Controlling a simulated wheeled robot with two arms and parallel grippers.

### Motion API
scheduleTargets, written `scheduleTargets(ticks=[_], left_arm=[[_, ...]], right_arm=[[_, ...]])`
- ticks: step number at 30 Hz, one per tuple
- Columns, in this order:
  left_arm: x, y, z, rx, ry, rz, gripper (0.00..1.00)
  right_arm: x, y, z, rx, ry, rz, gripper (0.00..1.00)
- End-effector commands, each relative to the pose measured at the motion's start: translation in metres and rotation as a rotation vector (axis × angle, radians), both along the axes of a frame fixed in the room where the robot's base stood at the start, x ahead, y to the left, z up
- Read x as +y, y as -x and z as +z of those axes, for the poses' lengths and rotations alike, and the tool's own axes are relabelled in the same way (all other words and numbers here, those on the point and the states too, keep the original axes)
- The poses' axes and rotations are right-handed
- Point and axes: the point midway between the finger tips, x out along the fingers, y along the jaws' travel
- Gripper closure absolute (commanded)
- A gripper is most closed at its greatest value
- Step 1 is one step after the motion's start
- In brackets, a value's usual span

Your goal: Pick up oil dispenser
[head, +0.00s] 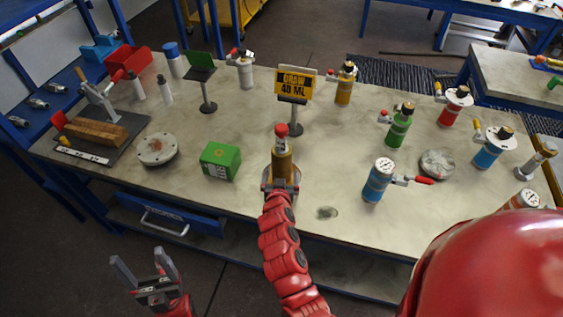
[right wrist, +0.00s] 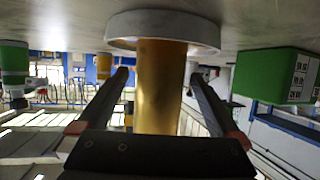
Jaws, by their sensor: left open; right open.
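The oil dispenser I take to be the gold bottle with a red cap (head: 281,158), upright at the table's front middle. My right gripper (head: 281,183) is at its lower body. In the right wrist view, which is upside down, the gold body (right wrist: 160,85) stands between the two open fingers (right wrist: 160,77), with a gap on each side. Its round pale base (right wrist: 163,28) rests on the table. My left gripper (head: 145,275) is open and empty, in front of the table at lower left.
A green box (head: 220,160) stands left of the bottle, and a sign reading 40 ML (head: 295,85) behind it. Blue (head: 378,180), green (head: 398,127) and gold (head: 344,88) vessels stand to the right. A round disc (head: 157,149) lies at left.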

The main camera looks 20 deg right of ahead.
Motion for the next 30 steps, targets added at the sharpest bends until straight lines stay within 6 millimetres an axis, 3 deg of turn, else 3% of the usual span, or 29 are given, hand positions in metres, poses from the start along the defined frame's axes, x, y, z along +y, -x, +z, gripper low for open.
scheduleTargets(ticks=[6,17,30], left_arm=[[0.000,0.000,0.011,0.000,0.000,0.000,0.24],[0.000,0.000,0.011,0.000,0.000,0.000,0.24],[0.000,0.000,0.011,0.000,0.000,0.000,0.24]], right_arm=[[-0.007,-0.022,-0.008,0.003,0.002,0.001,0.00],[-0.010,-0.026,-0.012,0.002,0.000,0.000,0.02],[-0.010,-0.026,-0.012,0.003,0.001,0.001,0.81]])
